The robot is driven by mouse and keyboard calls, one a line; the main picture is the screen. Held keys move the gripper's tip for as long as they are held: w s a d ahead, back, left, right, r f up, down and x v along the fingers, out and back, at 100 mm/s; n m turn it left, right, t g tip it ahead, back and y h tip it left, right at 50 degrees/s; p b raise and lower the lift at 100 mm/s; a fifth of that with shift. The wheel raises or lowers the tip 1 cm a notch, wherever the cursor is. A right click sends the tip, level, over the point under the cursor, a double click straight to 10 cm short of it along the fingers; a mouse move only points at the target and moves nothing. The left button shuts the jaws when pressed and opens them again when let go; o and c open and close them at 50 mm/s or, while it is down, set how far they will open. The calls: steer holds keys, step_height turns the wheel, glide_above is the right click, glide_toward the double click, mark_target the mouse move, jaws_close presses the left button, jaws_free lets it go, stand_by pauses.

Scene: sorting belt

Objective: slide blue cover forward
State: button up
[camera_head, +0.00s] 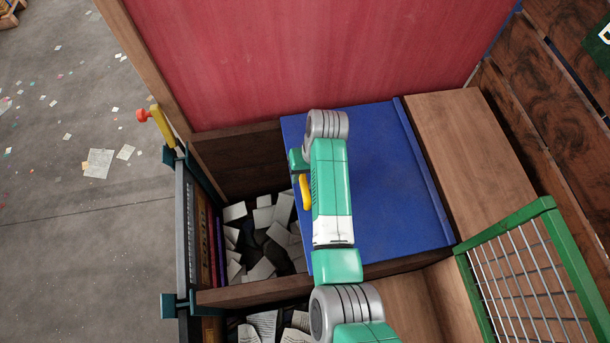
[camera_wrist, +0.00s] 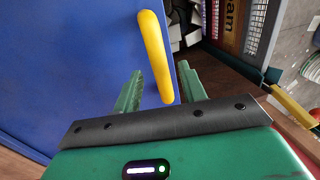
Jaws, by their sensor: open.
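The blue cover (camera_head: 388,165) lies flat over the right part of a wooden bin in the head view. It fills the left of the wrist view (camera_wrist: 65,65). Its curved yellow handle (camera_head: 305,191) is at the cover's left edge, partly behind my arm. In the wrist view the handle (camera_wrist: 155,55) runs between the two green fingers of my gripper (camera_wrist: 160,88). The fingers are open, with a gap visible on each side of the handle. My gripper is mostly hidden by my arm in the head view.
The bin's open left part holds crumpled paper pieces (camera_head: 262,215). A red panel (camera_head: 310,60) rises behind the cover. A green-framed wire mesh (camera_head: 525,280) stands at lower right. A yellow lever with a red knob (camera_head: 158,122) is at left.

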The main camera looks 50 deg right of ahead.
steer(key=shift+w+a+f, duration=0.1)
steer(key=shift+a+f, duration=0.05)
steer(key=shift+f, duration=0.75)
